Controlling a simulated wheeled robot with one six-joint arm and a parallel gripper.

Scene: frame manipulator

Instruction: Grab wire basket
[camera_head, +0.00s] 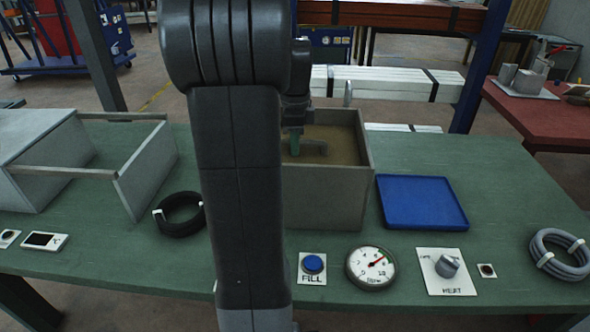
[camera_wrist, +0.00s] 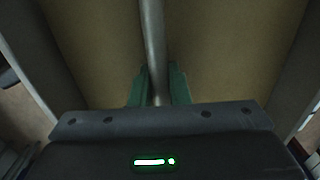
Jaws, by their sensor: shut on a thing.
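My gripper (camera_wrist: 158,88) is shut on a smooth grey bar (camera_wrist: 152,35), with one green finger on each side of it in the wrist view. The bar may be the handle of the wire basket, but no wire mesh can be made out. In the head view my gripper (camera_head: 296,145) points down inside an open grey tank (camera_head: 335,200) with a brownish interior. A short grey piece (camera_head: 315,147) shows beside the fingers there. My arm hides the left part of the tank.
A blue tray (camera_head: 420,203) lies right of the tank. A grey open frame box (camera_head: 145,170) stands left, near a black cable coil (camera_head: 180,214). A FILL button (camera_head: 313,264), a gauge (camera_head: 371,267) and a HEAT knob (camera_head: 446,266) line the front. A grey coil (camera_head: 560,255) lies far right.

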